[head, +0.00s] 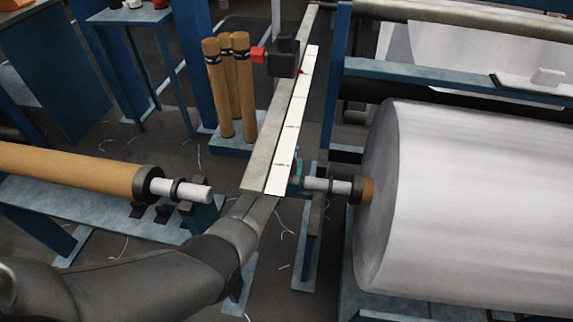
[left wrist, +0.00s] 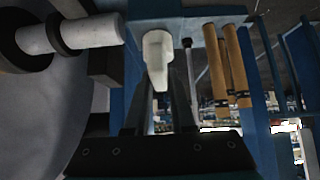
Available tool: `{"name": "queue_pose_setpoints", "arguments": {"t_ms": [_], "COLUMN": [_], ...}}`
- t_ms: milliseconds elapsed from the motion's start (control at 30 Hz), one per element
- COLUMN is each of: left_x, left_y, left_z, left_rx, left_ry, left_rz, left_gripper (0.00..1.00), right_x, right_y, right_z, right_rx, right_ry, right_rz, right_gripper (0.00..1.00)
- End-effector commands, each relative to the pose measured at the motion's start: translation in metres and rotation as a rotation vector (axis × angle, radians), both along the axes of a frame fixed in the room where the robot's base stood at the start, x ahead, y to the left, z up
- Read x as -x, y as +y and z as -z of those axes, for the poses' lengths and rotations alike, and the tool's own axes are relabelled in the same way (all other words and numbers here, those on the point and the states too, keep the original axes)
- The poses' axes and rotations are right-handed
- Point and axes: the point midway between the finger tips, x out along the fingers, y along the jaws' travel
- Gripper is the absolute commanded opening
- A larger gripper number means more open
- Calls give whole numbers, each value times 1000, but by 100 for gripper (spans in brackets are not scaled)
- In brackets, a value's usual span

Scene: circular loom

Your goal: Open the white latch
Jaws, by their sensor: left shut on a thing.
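The white latch (left wrist: 157,50) shows in the left wrist view as a pale, rounded, tapering handle on a blue frame part. My left gripper (left wrist: 161,88) has its two dark fingers closed around the lower end of this handle. In the head view my left arm reaches in from the lower left, and its front end goes under the long beam with the white marked strip (head: 292,125). The beam hides the fingers and the held latch there. My right gripper is in neither view.
A large white roll (head: 470,200) fills the right side, with its shaft end (head: 328,186) close to my left arm's front end. A brown roll (head: 75,172) lies at the left. Several brown tubes (head: 222,90) stand behind the arm. Loose threads lie on the dark floor.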

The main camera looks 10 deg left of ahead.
Motion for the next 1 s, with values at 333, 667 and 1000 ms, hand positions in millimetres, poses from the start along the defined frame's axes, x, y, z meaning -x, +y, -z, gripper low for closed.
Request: {"name": "queue_pose_setpoints", "arguments": {"t_ms": [333, 667, 1000], "left_x": [-4, -3, -1], "left_y": [9, 6, 4], "left_z": [2, 4, 3], "left_rx": [-10, -6, -4], "left_ry": [-12, -8, -5], "left_rz": [-11, -7, -4], "left_gripper": [0, 52, 52], "right_x": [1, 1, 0], "right_y": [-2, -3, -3], "right_z": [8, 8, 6], "right_rx": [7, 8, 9], "right_ry": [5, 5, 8], "right_rz": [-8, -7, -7], "right_gripper": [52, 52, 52]}}
